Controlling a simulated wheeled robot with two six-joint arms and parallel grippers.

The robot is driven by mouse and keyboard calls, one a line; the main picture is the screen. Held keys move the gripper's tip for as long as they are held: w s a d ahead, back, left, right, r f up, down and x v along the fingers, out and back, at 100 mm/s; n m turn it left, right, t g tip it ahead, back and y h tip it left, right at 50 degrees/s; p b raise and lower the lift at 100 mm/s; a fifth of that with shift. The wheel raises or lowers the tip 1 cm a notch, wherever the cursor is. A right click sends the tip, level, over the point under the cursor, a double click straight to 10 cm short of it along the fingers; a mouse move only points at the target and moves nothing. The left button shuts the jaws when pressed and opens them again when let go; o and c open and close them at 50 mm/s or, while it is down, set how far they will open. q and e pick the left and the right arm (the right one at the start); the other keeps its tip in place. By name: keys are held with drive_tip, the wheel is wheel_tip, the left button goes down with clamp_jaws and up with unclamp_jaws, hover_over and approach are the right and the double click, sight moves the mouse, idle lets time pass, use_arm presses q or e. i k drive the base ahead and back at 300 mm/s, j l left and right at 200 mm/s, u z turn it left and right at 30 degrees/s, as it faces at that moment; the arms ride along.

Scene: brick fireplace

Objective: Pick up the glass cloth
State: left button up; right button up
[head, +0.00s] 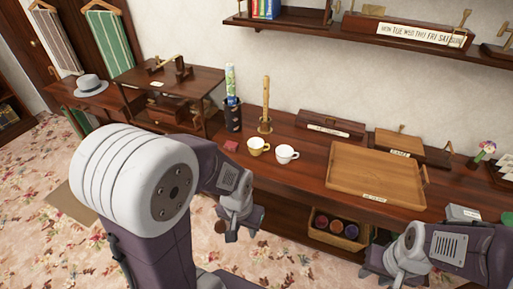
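I cannot tell for sure which thing is the glass cloth.
A dark holder (232,116) and a wooden upright (266,101) stand behind. A basket (338,230) of jars sits below the counter.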

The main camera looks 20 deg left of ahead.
sight(454, 213)
drive_tip(key=z, duration=1.3)
